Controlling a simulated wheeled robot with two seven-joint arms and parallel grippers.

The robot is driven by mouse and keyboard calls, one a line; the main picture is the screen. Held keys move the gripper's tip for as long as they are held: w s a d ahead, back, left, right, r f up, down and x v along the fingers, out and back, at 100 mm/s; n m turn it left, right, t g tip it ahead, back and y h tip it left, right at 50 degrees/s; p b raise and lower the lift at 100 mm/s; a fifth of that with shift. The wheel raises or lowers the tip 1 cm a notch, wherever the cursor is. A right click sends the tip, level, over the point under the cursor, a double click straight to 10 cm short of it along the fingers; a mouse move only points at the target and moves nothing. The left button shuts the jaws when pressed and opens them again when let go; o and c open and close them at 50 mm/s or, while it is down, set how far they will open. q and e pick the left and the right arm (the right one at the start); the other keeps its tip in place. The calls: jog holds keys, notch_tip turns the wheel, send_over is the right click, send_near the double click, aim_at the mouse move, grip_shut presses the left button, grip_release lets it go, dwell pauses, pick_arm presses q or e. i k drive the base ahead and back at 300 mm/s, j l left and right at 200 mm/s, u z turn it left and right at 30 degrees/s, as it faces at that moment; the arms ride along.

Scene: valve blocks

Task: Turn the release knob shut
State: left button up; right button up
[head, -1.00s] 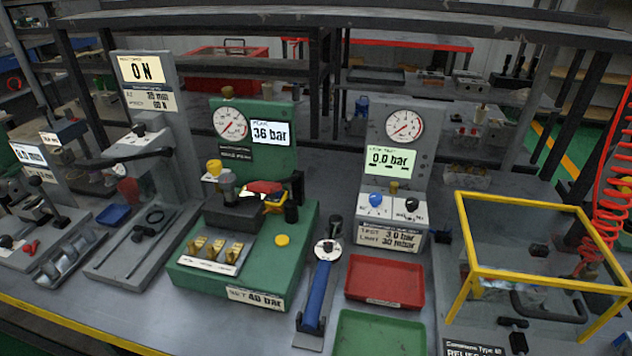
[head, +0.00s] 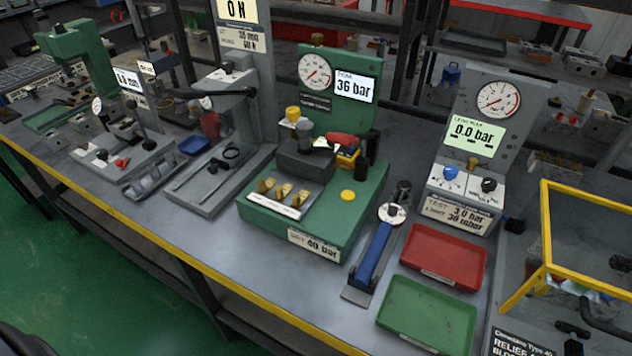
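A green test station (head: 375,212) stands mid-bench with a round gauge (head: 315,72) and a screen reading 36 bar (head: 356,88). On it are a dark block (head: 305,162), a yellow knob (head: 292,113), a red handle (head: 341,140), a black knob (head: 362,167) and a yellow button (head: 348,196). Several brass pieces (head: 283,192) sit on its front plate. Which part is the release knob I cannot tell; no label for it is legible. The grey leak-test station to the right has a blue knob (head: 451,173) and a black knob (head: 489,185). Neither gripper is in view.
A blue-handled tool (head: 375,252) lies right of the green station. Beyond it are a red tray (head: 443,256), a green tray (head: 427,315) and a yellow-framed guard (head: 545,230). A grey press station (head: 215,185) stands left. Green floor (head: 100,270) is free before the bench.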

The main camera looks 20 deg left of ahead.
aim_at(292, 113)
jog(key=j+u, duration=0.3)
jog(key=j, duration=0.2)
jog(key=j+u, duration=0.3)
jog(key=j, duration=0.25)
jog(key=i+j+u, duration=0.1)
jog(key=j+u, duration=0.15)
jog(key=j, duration=0.25)
jog(key=i+j+u, duration=0.1)
jog(key=j+u, duration=0.2)
jog(key=j, duration=0.15)
